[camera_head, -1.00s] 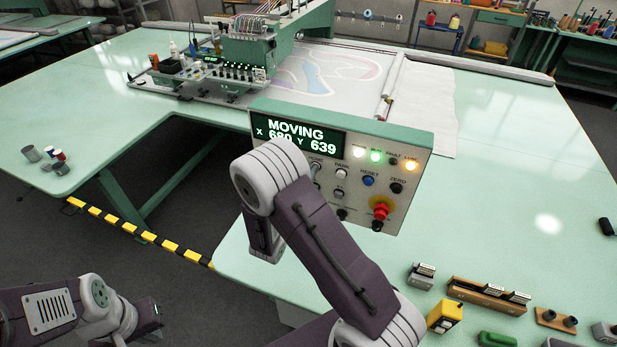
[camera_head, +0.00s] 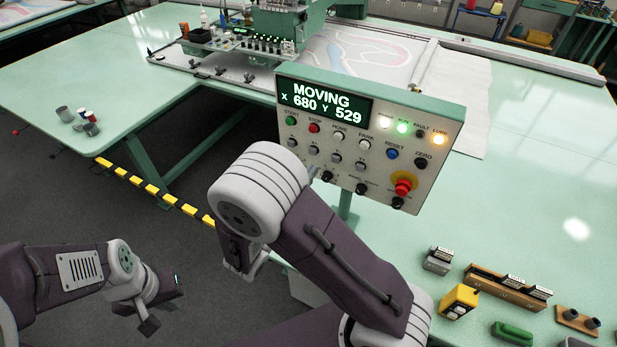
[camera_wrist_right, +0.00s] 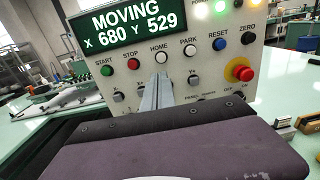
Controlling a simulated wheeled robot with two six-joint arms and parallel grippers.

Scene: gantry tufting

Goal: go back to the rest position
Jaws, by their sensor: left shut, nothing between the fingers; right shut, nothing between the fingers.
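My right gripper's pale fingers (camera_wrist_right: 156,92) are shut and empty in the right wrist view, pointing at the control panel (camera_wrist_right: 205,60). They cover part of its lower button row. In the head view the right arm stands in front of the panel (camera_head: 440,115); only a small fingertip (camera_head: 313,173) shows beyond the wrist, and I cannot tell its exact gap to the panel. My left gripper (camera_head: 150,325) is shut and empty at the lower left, over the dark floor. The panel screen (camera_head: 325,100) reads MOVING, X 680, Y 529. Its green and amber lamps glow.
The tufting machine (camera_head: 285,25) stands at the back on the green table (camera_head: 540,150). A yellow box (camera_head: 459,301), a wooden holder (camera_head: 505,289) and a green piece (camera_head: 512,331) lie at right front. A striped bar (camera_head: 150,188) edges the open floor at left.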

